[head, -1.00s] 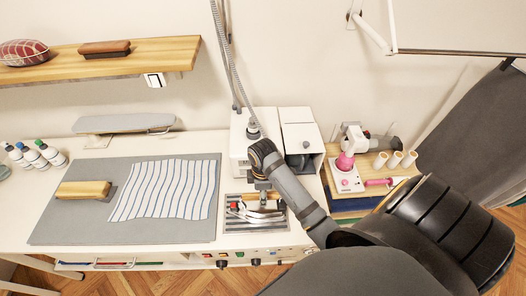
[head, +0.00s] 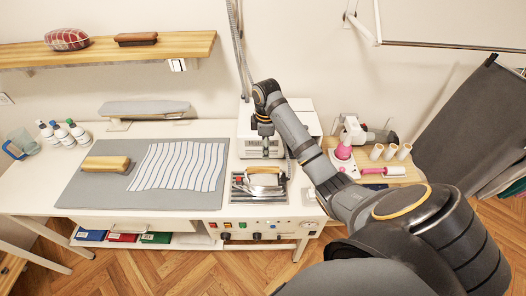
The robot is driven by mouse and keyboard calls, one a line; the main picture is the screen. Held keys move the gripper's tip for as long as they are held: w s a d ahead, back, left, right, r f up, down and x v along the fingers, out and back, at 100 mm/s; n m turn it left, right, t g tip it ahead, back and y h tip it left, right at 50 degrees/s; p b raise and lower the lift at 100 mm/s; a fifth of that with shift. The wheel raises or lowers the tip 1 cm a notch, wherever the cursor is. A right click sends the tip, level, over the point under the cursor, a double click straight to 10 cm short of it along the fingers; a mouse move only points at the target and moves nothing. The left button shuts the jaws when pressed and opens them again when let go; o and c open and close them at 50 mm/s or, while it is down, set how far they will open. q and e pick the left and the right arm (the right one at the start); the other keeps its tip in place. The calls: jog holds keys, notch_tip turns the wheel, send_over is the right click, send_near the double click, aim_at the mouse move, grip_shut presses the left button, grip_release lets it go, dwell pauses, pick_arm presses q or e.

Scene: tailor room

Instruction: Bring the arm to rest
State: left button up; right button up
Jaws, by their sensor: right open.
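My right arm comes in from the lower right and bends down at the wrist over the back of the worktable. My right gripper (head: 265,151) points down, open and empty, above and behind the iron (head: 263,181). The iron lies on the ribbed metal rest (head: 240,201) at the right of the table, apart from the gripper. The fingers are small in this view. My left gripper is not in view.
A grey ironing mat (head: 95,200) holds a striped cloth (head: 180,166) and a wooden block (head: 106,163). A white steam unit (head: 300,118) stands behind the iron. A side stand (head: 408,173) holds a pink-and-white device and spools. A hose hangs from above.

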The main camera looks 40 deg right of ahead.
jog(key=s+a+f+m+t, duration=0.1)
jog(key=s+a+f+m, duration=0.3)
jog(key=s+a+f, duration=0.4)
jog(key=s+a+r+m+t, duration=0.25)
jog(key=s+m, duration=0.35)
jog(key=s, duration=0.6)
jog(key=s+d+f+g+b, duration=0.15)
jog(key=f+b, duration=0.25)
jog(key=f, duration=1.4)
jog(key=s+d+f+b, duration=0.15)
jog(key=f+b, duration=0.25)
jog(key=f, duration=1.5)
pick_arm(q)
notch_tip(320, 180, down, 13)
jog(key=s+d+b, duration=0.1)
jog(key=b, duration=0.4)
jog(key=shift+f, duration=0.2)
pick_arm(e)
jog(key=s+f, duration=1.8)
jog(key=f, duration=0.1)
jog(key=shift+s+m+g+h, duration=0.15)
jog(key=shift+m+g+h, duration=0.25)
